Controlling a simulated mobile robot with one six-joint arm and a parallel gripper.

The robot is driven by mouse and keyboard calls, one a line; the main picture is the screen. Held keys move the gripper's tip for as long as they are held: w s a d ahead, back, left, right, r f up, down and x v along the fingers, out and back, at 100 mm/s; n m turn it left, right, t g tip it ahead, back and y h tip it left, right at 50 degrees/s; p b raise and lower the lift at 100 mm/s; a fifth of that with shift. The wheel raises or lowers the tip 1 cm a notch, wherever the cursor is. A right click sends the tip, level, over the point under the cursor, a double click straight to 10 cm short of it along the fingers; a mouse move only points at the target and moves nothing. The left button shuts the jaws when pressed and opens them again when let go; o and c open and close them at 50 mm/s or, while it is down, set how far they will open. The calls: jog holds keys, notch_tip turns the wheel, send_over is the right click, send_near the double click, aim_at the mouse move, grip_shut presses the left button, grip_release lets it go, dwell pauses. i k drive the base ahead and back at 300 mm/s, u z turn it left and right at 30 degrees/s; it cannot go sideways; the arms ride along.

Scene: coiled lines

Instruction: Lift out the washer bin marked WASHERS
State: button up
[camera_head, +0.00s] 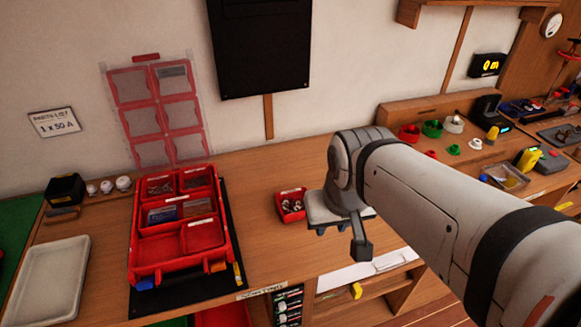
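A red open case (222,232) stands on the bench at left, with several compartments. Its back compartments hold small metal-looking parts, its middle ones blue and grey items, and its front ones look empty. A small red bin (283,216) with small light parts and a white label is apart from the case, to its right. No label is large enough to read, so I cannot tell which bin is marked WASHERS. My gripper (361,249) is just right of the small bin, pointing down.
A pale tray (50,280) lies at far left near a black box (65,189). Red, green and white cups (432,128) stand at back right. A white sheet (350,276) lies low by the front edge. Bare bench lies between case and small bin.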

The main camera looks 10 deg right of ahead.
aim_at(289, 202)
jog(key=z, duration=0.05)
jog(key=k, duration=1.3)
jog(key=z, duration=0.4)
jog(key=i, duration=1.65)
jog(key=u, duration=0.65)
